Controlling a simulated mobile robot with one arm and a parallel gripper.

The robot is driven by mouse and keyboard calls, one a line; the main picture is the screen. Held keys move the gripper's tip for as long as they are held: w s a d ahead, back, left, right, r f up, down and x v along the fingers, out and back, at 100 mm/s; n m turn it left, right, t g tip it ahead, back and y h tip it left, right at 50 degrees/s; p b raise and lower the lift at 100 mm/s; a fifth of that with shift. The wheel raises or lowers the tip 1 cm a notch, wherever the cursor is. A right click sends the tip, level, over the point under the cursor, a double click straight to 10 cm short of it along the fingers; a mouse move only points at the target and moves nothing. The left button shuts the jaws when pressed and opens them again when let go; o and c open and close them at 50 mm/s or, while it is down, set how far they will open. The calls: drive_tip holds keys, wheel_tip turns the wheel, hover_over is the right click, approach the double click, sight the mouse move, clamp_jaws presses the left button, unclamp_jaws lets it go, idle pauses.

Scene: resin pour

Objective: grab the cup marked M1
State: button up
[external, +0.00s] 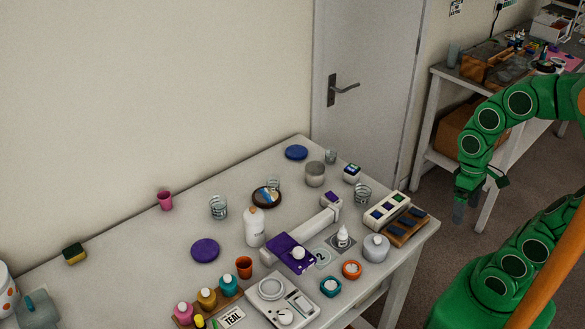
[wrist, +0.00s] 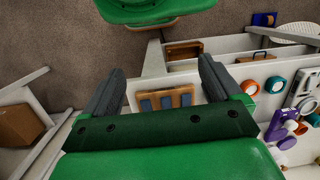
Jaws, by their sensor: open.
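Several cups stand on the grey table, and I cannot read the mark M1 on any of them. Clear cups stand at the right (external: 362,193), at the middle left (external: 219,207), on a dark round coaster (external: 273,185) and at the back (external: 330,156). A grey cup (external: 315,174), a pink cup (external: 165,200) and an orange-red cup (external: 244,267) also stand there. My gripper (external: 459,212) hangs beyond the table's right edge, apart from every cup. In the wrist view its two fingers (wrist: 162,68) are spread, with nothing held between them.
A wooden tray with dark pads (external: 407,226) lies at the table's right corner; it shows between my fingers in the wrist view (wrist: 165,101). A white bottle (external: 254,227), a purple-topped device (external: 290,252) and a scale (external: 285,301) crowd the front. A second table (external: 490,88) stands behind.

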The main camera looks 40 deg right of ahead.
drive_tip(key=shift+d+m+h, duration=0.3)
drive_tip(key=shift+d, duration=0.65)
drive_tip(key=n+t+y, duration=0.3)
drive_tip(key=n+y, duration=0.8)
drive_tip(key=n, duration=0.2)
hover_over(371, 186)
drive_tip(key=s+a, duration=0.2)
drive_tip(key=s, duration=0.7)
drive_tip(key=f, duration=0.7)
drive_tip(key=shift+w+d+f, duration=0.15)
drive_tip(key=shift+w+d, duration=0.05)
drive_tip(key=shift+w, duration=0.05)
drive_tip(key=w+d+f+t, duration=0.1)
drive_tip(key=w+d, duration=0.1)
drive_tip(key=w+d+f+t+y, duration=0.1)
drive_tip(key=w+d+f, duration=0.1)
drive_tip(key=w+d+f+t, duration=0.1)
drive_tip(key=w+d, duration=0.1)
drive_tip(key=d, duration=0.1)
drive_tip(key=shift+w+f+n+t+y, duration=0.2)
drive_tip(key=shift+f+n+t+y, duration=0.1)
drive_tip(key=shift+x, duration=3.75)
drive_tip(key=shift+w+d, duration=0.1)
drive_tip(key=shift+w, duration=0.05)
